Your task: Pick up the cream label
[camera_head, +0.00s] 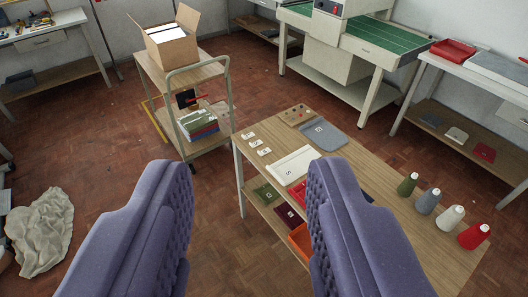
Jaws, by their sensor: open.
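Three small pale labels with dark marks lie in a row near the left edge of the wooden table: a far label (248,134), a middle label (255,143) and a near label (264,151). They look white to cream, and I cannot tell their shades apart. My gripper (252,170) is open and empty, its two purple padded jaws wide apart in the foreground. The labels show in the gap between the jaws, well beyond the tips. The right jaw hides part of the table (370,165).
A folded cream cloth (292,168) marked S and a grey-blue cloth (325,136) lie beside the labels. Several thread cones (424,200) stand at the table's right. A trolley (203,71) carries an open carton (172,40). A crumpled sheet (40,232) lies on the floor.

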